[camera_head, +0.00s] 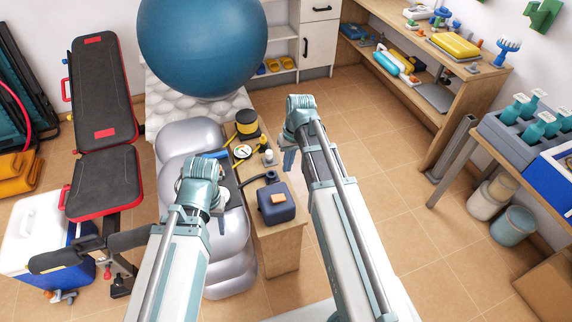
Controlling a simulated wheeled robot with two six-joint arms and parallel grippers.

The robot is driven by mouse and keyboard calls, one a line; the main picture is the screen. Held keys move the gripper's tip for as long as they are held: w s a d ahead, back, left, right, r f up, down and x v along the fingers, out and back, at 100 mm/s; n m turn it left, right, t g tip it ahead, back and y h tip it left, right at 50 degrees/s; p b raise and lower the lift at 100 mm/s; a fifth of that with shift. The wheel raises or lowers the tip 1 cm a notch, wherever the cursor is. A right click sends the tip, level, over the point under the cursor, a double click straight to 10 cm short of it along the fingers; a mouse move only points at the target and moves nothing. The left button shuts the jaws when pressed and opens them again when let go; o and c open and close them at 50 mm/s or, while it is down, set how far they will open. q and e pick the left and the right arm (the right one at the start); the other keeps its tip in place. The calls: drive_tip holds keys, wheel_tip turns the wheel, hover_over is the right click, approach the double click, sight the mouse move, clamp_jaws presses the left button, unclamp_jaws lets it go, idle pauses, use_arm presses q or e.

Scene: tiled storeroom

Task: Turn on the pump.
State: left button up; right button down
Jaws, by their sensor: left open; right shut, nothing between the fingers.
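A dark blue box-shaped unit (277,205), which looks like the pump, stands on the low wooden table (281,250). It has an orange patch on its face, a dark cap on top and a dark hose running left. I cannot tell whether it is on. My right gripper (289,160) points down above the table, just behind the unit and apart from it; it is shut and empty. My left gripper (220,222) hangs left of the unit, over the silver inflated cushion (231,264). It is open, and its fingers are partly hidden by my wrist.
A round gauge (242,152) and a yellow-and-black cylinder (246,123) stand farther back on the low table. A large blue ball (203,45) is behind. A weight bench (100,95) stands left. Open tiled floor (385,190) lies right of my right arm.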

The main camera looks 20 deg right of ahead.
sight(274, 198)
idle(0.3)
use_arm(q)
drive_tip(key=shift+a, duration=0.45)
use_arm(e)
drive_tip(key=shift+a+r+y, duration=0.1)
drive_tip(key=shift+a+y, duration=0.2)
drive_tip(key=shift+a, duration=0.35)
use_arm(q)
drive_tip(key=shift+f, duration=0.15)
use_arm(e)
drive_tip(key=shift+a, duration=0.1)
drive_tip(key=b+x, duration=1.3)
drive_tip(key=x, duration=0.1)
drive_tip(key=shift+b, duration=0.35)
use_arm(q)
wheel_tip(274, 198, down, 14)
drive_tip(key=shift+r, duration=0.25)
